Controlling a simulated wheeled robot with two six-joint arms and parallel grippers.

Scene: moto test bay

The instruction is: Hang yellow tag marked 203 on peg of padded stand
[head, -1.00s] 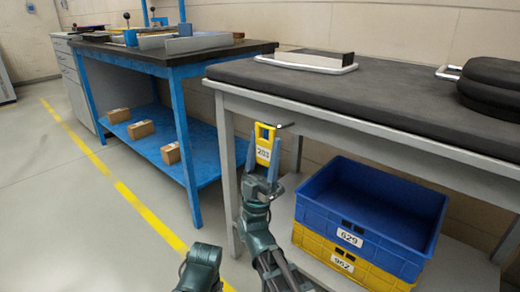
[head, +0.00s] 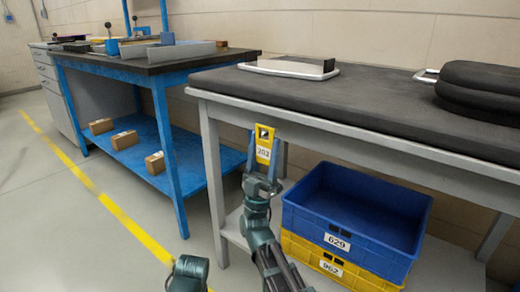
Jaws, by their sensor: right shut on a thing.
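The yellow tag marked 203 (head: 264,146) is upright, with its opening at the top. My right gripper (head: 263,172) is shut on its lower part, just in front of the padded stand (head: 330,96), a grey frame with a thick black top. A dark spot shows in the tag's opening, where the stand's peg seems to be. I cannot tell whether the peg passes through the opening or is behind it. My left gripper is not in view; only a dark green arm part shows at the bottom.
A blue crate marked 629 (head: 337,243) sits on a yellow crate marked 962 (head: 330,263) under the stand, right of my gripper. A blue workbench (head: 160,70) with small boxes on its shelf stands at left.

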